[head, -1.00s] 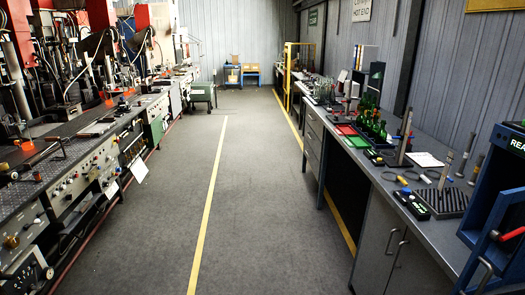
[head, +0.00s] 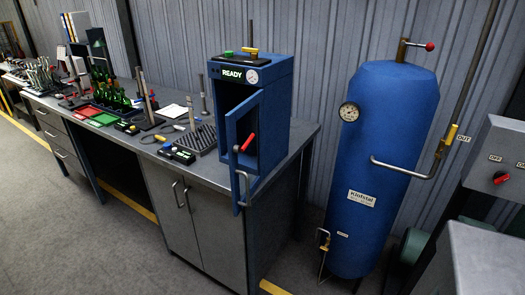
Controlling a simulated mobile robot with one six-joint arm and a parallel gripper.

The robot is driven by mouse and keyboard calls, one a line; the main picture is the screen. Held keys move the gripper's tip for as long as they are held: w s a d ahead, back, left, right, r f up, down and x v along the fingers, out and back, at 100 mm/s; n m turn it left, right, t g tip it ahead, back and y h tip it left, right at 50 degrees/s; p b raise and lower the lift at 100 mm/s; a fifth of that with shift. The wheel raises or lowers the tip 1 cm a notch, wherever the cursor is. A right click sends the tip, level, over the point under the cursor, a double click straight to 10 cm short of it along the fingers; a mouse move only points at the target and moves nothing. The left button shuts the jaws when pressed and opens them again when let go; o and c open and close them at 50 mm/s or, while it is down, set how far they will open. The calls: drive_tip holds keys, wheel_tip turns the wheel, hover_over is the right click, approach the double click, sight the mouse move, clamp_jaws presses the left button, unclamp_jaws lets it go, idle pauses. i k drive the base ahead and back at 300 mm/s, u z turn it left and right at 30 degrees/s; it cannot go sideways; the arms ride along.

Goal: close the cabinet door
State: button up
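The small blue cabinet (head: 275,104) stands upright on the right end of the grey workbench in the head view, with a lit "READY" sign and a round gauge on its upper front. Its blue door (head: 239,172) is ajar, swung out towards me, and the dark inside shows beside it. A red-tipped lever (head: 248,143) shows at the door opening. A metal handle (head: 243,187) is on the lower part of the door. My gripper is not in view.
A tall blue tank (head: 383,150) stands right of the workbench (head: 205,162), with a pipe sticking out. Grey boxes (head: 495,165) are at the far right. The floor (head: 80,235) in front is clear.

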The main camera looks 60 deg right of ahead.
sight(232, 117)
drive_tip(key=u, duration=0.8)
drive_tip(key=k, duration=0.15)
drive_tip(key=z, duration=2.8)
drive_tip(key=k, duration=0.95)
drive_tip(key=u, duration=0.15)
drive_tip(key=i, duration=0.7)
